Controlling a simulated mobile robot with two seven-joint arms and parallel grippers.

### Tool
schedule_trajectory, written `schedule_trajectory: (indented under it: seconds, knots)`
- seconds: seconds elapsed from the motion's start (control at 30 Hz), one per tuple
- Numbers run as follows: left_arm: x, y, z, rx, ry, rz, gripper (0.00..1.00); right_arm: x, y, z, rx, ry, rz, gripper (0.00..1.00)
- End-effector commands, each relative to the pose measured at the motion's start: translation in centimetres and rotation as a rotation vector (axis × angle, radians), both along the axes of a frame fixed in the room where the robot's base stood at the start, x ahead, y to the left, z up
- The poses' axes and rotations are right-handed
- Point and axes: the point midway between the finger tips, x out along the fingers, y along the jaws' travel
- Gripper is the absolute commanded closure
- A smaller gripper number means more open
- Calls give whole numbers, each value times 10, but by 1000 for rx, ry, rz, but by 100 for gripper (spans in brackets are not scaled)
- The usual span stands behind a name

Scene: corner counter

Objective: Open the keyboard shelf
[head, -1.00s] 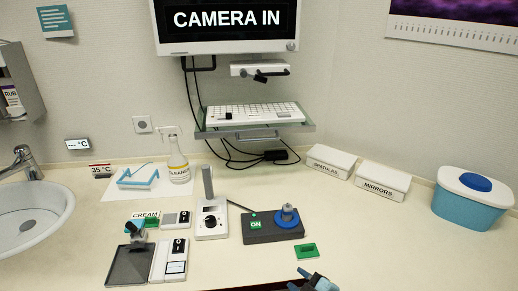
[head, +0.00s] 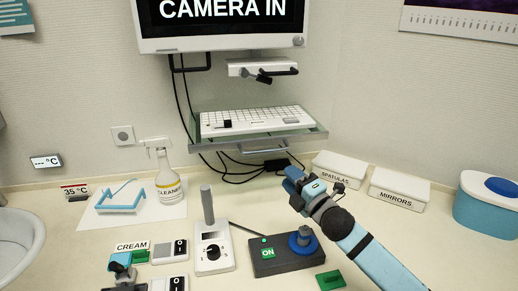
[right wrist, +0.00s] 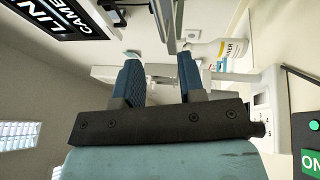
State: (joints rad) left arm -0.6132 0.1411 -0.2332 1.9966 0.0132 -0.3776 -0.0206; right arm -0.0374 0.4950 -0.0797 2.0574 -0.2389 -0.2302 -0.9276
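The keyboard shelf (head: 312,136) is a glass-like tray under the monitor, with a white keyboard (head: 255,120) on it. A grey handle (head: 262,147) sits below its front edge. My right gripper (head: 290,178) is in front of and below the shelf, a little right of the handle, and apart from it. In the right wrist view its two dark blue fingers (right wrist: 160,80) stand apart. A pale bar shows beyond them, and I see nothing held. A blue and dark shape at the lower left of the head view may be my left gripper (head: 120,264); its fingers are unclear.
Below the shelf hang black cables and a black box (head: 277,164). White boxes marked spatulas (head: 338,166) and mirrors (head: 399,185) stand close to my right arm. A cleaner bottle (head: 167,178), a joystick device (head: 213,245) and a dark control box (head: 285,262) stand on the counter.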

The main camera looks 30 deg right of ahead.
Motion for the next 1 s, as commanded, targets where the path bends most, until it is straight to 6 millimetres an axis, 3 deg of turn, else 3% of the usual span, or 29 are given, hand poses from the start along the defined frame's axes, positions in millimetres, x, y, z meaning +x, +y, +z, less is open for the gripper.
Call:
schedule_trajectory:
  seconds: [0.2, 0.53, 0.7, 1.0]
  knots:
    - [-7, -2, 2, -1, 19, -2, 57, 43, 6, 12, 2, -3, -1, 63]
    - [0, -2, 19, -2, 2, -1, 57, 104, 15, 21, 2, -1, 0, 63]
    - [0, -2, 23, -3, -1, -1, 57, 119, 18, 23, 2, 0, 0, 63]
    - [0, -1, 22, -2, 1, 0, 57, 123, 18, 22, 2, 1, 0, 63]
